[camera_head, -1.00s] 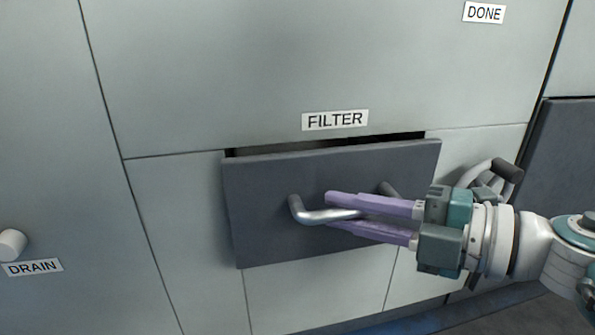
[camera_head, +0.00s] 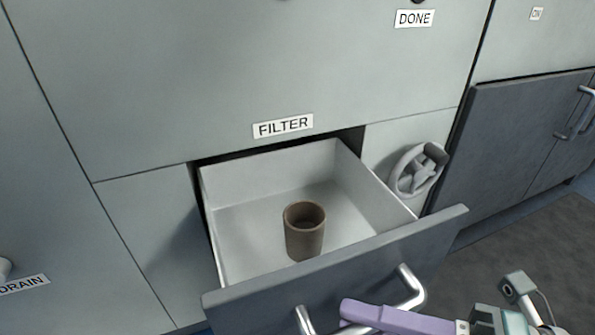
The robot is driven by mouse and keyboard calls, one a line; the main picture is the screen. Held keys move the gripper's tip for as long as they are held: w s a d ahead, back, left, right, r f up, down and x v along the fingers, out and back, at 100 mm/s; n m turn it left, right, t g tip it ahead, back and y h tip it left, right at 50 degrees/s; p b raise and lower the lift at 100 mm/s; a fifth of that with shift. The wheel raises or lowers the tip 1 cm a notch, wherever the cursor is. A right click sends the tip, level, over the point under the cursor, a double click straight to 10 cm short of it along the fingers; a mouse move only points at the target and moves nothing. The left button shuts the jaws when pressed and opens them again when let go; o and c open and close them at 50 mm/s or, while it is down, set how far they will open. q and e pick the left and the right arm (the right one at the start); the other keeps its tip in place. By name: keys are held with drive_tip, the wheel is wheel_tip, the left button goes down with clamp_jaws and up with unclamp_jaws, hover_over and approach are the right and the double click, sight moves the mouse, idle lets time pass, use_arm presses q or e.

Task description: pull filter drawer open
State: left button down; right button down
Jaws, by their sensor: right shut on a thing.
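The filter drawer (camera_head: 335,259), with a white inside and a dark grey front, stands well out of the cabinet under the label "FILTER" (camera_head: 283,126). A brown round cup (camera_head: 304,231), open at the top, stands upright inside it. The drawer's silver bar handle (camera_head: 411,287) shows at the bottom of the view. My right gripper (camera_head: 352,322), with purple fingers, is shut on the handle; its lower finger is cut off by the picture's bottom edge. My left gripper is not in view.
A grey handwheel (camera_head: 418,170) is on the cabinet to the right of the drawer. A dark cabinet door (camera_head: 510,135) with a silver handle is further right. Dark floor (camera_head: 530,235) is clear at the right. The "DRAIN" label (camera_head: 22,284) is at the lower left.

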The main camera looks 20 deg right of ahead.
idle(0.3)
drive_tip(key=c, duration=0.8)
unclamp_jaws()
drive_tip(key=p+v, duration=0.2)
drive_tip(key=v, duration=0.8)
